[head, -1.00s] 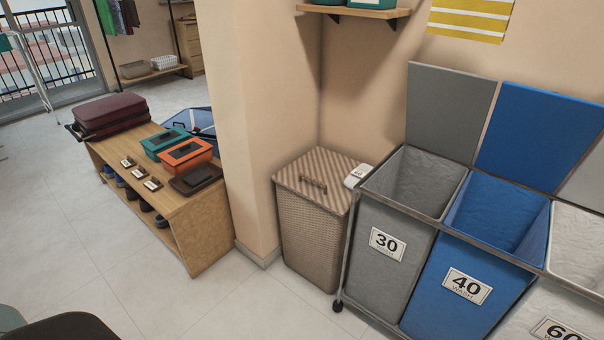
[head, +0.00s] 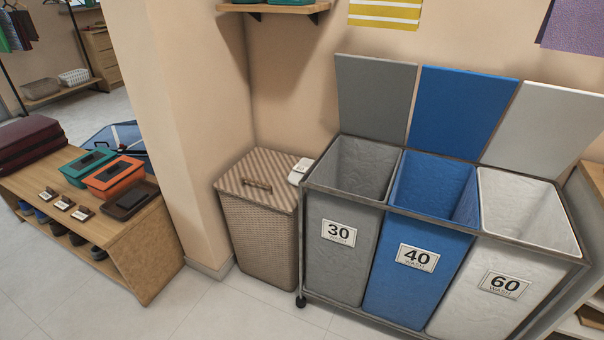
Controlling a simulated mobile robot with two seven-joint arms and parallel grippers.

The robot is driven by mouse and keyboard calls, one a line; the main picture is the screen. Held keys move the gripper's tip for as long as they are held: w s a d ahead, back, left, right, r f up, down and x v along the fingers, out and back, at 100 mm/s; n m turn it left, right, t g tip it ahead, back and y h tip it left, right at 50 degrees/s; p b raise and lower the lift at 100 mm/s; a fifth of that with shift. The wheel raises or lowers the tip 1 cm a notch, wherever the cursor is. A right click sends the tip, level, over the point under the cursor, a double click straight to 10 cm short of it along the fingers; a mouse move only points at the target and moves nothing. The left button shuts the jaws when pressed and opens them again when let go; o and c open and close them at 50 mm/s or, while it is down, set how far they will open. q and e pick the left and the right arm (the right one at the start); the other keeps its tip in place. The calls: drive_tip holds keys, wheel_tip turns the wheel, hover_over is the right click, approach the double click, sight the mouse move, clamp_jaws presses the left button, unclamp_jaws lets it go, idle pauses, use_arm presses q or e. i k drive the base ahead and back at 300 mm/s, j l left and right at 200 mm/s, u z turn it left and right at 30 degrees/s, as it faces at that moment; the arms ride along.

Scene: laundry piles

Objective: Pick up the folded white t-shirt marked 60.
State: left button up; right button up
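A small white folded item (head: 300,171) lies on the right side of the lid of the wicker hamper (head: 262,235), close to the grey bin. It looks like a folded cloth, but it is too small to read any mark on it. The white bin marked 60 (head: 503,284) stands at the right of the sorter, with its lid raised. No gripper shows in the head view.
The open grey bin marked 30 (head: 338,232) and blue bin marked 40 (head: 416,256) share the wheeled frame with the white bin. A wooden bench (head: 165,245) holds boxes at left. A shelf unit (head: 590,300) stands at right. Floor between bench and hamper is clear.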

sight(299, 170)
drive_tip(key=i+l+z, duration=0.15)
drive_tip(key=i, duration=1.35)
